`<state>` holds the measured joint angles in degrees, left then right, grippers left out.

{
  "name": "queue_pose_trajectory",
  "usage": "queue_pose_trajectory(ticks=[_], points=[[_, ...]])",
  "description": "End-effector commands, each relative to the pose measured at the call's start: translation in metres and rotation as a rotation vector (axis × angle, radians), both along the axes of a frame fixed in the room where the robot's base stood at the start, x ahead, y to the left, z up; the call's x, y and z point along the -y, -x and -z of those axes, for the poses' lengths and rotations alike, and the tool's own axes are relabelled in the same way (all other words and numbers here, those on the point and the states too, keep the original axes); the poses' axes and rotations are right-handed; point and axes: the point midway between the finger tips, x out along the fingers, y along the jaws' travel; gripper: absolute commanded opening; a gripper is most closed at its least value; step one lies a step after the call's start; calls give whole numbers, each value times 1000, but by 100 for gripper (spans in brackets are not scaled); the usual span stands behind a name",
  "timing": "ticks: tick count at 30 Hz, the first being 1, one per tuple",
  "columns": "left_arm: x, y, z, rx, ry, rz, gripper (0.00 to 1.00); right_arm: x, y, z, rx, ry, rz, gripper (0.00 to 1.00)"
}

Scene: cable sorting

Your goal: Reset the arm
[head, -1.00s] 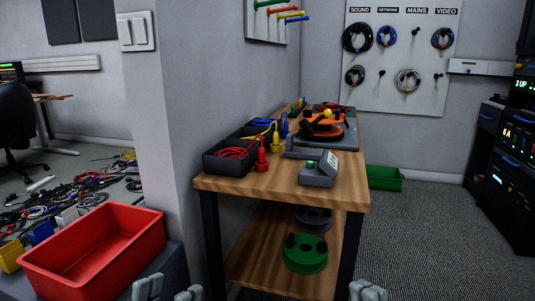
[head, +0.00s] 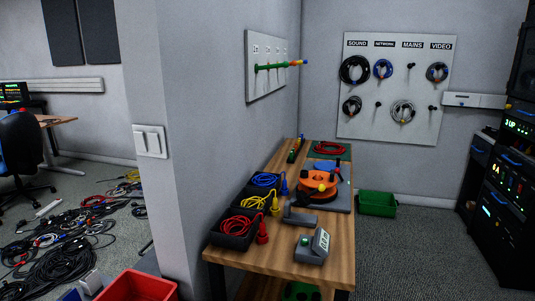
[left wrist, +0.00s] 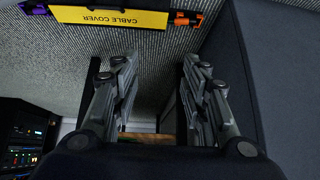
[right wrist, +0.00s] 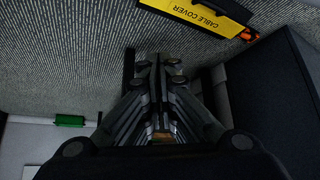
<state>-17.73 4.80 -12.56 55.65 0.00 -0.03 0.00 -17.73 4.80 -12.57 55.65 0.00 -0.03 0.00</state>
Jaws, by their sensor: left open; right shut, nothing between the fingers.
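My left gripper (left wrist: 160,80) shows in the left wrist view with its two fingers wide apart and nothing between them. My right gripper (right wrist: 157,75) shows in the right wrist view with its fingers closed together and empty. Neither gripper shows in the head view now. Both wrist views look over grey carpet. A yellow cable cover (left wrist: 110,20) lies on the carpet near the left gripper, and it also shows in the right wrist view (right wrist: 205,14).
A wooden workbench (head: 325,274) holds cable trays, an orange reel (head: 318,188) and a grey meter (head: 312,247). A red bin (head: 138,287) is at lower left. A green bin (head: 377,204) is on the floor. Loose cables cover the floor at left; carpet right of the bench is clear.

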Motion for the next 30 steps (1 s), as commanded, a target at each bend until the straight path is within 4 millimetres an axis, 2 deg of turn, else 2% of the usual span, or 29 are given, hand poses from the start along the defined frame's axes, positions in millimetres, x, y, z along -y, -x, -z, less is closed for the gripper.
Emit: queue_pose_trajectory(ticks=[1,3,6,10,14,30], points=[[-11,38,-4,-107,-26,-5,41,11,37,-4,-107,26,5,0],[-23,84,5,-233,-57,-11,41,23,84,5,-234,56,12,0],[-38,140,11,-379,-91,-19,41,38,140,11,-379,91,19,0],[-50,187,13,-498,-118,-24,41,50,187,13,-498,118,25,0],[-54,205,14,-544,-129,-27,41,54,205,14,-544,128,28,0],[-54,205,14,-544,-129,-27,41,54,205,14,-544,128,28,0]])
